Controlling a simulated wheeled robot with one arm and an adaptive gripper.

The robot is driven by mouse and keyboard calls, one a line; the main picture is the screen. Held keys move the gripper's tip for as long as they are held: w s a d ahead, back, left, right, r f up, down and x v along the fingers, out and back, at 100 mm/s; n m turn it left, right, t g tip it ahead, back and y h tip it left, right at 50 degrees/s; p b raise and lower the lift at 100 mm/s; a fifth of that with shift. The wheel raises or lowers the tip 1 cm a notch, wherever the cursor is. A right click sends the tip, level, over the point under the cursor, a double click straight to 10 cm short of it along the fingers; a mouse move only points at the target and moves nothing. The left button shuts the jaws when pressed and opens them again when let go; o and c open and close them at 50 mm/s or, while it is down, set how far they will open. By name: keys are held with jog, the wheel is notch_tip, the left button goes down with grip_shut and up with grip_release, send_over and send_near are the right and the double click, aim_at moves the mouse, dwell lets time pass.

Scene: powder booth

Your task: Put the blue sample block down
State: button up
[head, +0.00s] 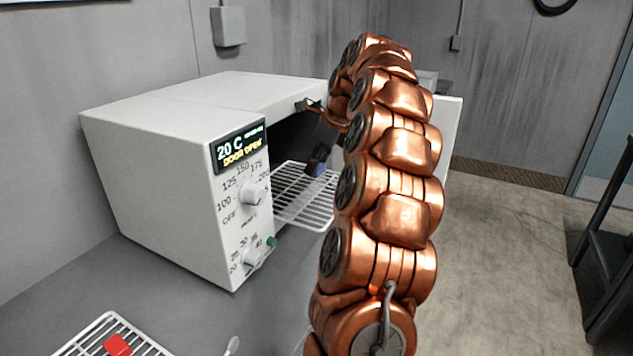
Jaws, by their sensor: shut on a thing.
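The blue sample block (317,167) shows as a small dark-blue patch at the tip of my gripper (315,162), above the wire rack (290,197) in the open oven (165,150). My gripper is shut on the block. The fingers are dark and small in this view, and my copper arm hides part of the rack and the oven's opening. I cannot tell whether the block touches the rack.
The oven display (240,147) reads 20 C and door open. The open door (449,130) stands behind my arm. A red block (117,345) lies on another wire rack (88,333) at the front left. Floor at the right is clear up to a dark stand (606,245).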

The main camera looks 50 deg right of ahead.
aim_at(320, 174)
jog(key=shift+a+f+p, duration=0.1)
jog(key=shift+f+p, duration=0.2)
jog(key=shift+f, duration=2.15)
jog(key=shift+w+f, duration=0.1)
jog(key=shift+f, duration=0.25)
jog(key=shift+f, duration=0.1)
jog(key=o, duration=1.2)
jog(key=shift+c, duration=0.2)
jog(key=v, duration=1.2)
jog(key=shift+b, duration=0.3)
